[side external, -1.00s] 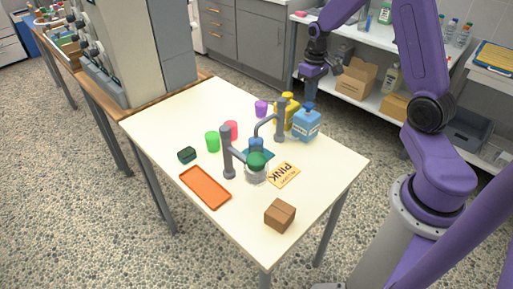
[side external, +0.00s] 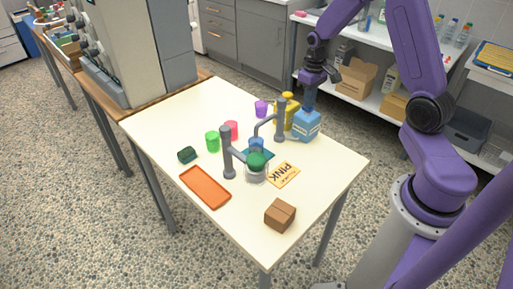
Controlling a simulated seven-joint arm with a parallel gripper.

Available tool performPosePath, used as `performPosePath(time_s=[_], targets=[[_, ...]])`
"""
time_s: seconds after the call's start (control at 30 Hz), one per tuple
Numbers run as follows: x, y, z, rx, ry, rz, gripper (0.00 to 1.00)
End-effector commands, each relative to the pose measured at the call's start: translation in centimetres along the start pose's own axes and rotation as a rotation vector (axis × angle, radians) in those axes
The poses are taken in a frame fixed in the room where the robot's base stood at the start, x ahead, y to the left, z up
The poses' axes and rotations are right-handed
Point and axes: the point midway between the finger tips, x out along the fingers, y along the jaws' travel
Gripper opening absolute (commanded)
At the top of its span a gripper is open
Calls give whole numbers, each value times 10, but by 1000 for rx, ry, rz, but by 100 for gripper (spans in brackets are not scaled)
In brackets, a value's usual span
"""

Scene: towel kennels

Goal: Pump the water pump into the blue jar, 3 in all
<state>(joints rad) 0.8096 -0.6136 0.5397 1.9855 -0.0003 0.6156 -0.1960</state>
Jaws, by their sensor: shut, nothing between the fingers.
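The blue pump bottle (side external: 306,126) with a pale label stands at the table's far right edge. My gripper (side external: 309,105) is shut, pointing down at the top of this bottle and hiding its pump head; I cannot tell whether it touches. The blue jar (side external: 256,144) stands mid-table on a teal mat (side external: 268,154), below the end of a grey curved spout (side external: 264,123). The jar is partly hidden by a clear vessel with a green top (side external: 256,161) in front of it. Its fill level cannot be seen.
A yellow pump bottle (side external: 292,113) stands close behind the blue one. Grey posts (side external: 228,155) rise mid-table.

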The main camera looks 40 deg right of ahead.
Motion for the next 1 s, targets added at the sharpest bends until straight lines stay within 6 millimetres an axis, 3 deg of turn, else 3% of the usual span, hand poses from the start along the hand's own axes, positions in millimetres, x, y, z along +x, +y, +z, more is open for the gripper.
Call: performPosePath(time_s=[0.43,1.0], targets=[[4,0,0,0,-2,-1,0],[-23,0,0,0,1,0,0]])
